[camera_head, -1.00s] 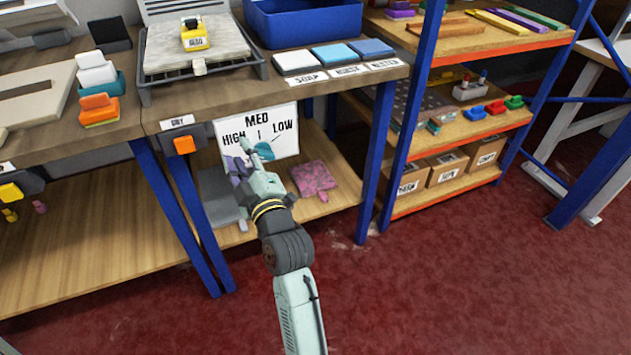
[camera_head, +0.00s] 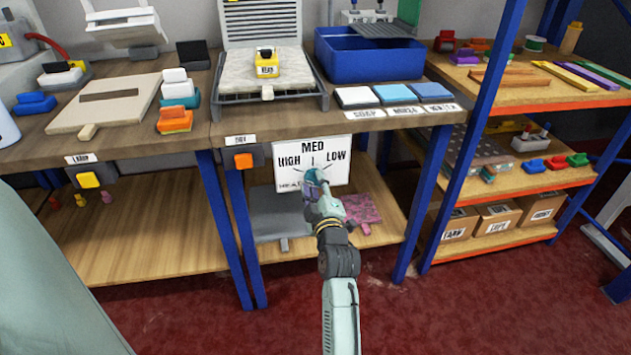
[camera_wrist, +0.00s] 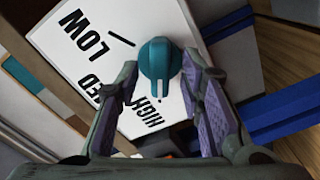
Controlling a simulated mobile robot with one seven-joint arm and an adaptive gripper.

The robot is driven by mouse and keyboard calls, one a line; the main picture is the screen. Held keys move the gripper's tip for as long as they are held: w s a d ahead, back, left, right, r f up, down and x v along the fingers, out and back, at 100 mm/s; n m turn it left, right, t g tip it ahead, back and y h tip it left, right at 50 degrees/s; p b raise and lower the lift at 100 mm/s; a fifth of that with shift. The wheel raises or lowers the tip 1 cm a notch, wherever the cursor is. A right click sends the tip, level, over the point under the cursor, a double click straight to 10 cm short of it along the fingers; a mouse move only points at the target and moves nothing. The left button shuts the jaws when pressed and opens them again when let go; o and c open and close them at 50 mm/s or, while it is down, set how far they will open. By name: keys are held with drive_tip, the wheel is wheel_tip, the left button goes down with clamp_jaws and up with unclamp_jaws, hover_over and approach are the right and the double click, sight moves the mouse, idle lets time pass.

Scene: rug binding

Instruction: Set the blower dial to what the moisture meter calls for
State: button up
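The blower panel (camera_head: 338,176) is a white board lettered HIGH, MED and LOW under the bench top. Its teal dial (camera_wrist: 160,62) shows in the wrist view, with a pale line on its lower side towards the word HIGH. My gripper (camera_wrist: 162,68) is open, with purple finger pads on either side of the dial. Gaps show between the pads and the knob, so it is not gripped. In the head view my gripper (camera_head: 318,184) hides most of the dial. A yellow meter (camera_head: 266,66) sits on a pale rug piece on the bench; its reading is too small to tell.
A blue bin (camera_head: 370,60) and several coloured pads stand at the bench's right. A pink patterned pad (camera_head: 362,210) and a grey plate (camera_head: 280,218) lie on the lower shelf near my gripper. A blue bench leg (camera_head: 428,200) stands to the right.

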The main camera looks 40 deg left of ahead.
drive_tip(key=shift+w+a, duration=0.25)
drive_tip(key=shift+a, duration=0.05)
drive_tip(key=shift+c, duration=0.2)
clamp_jaws()
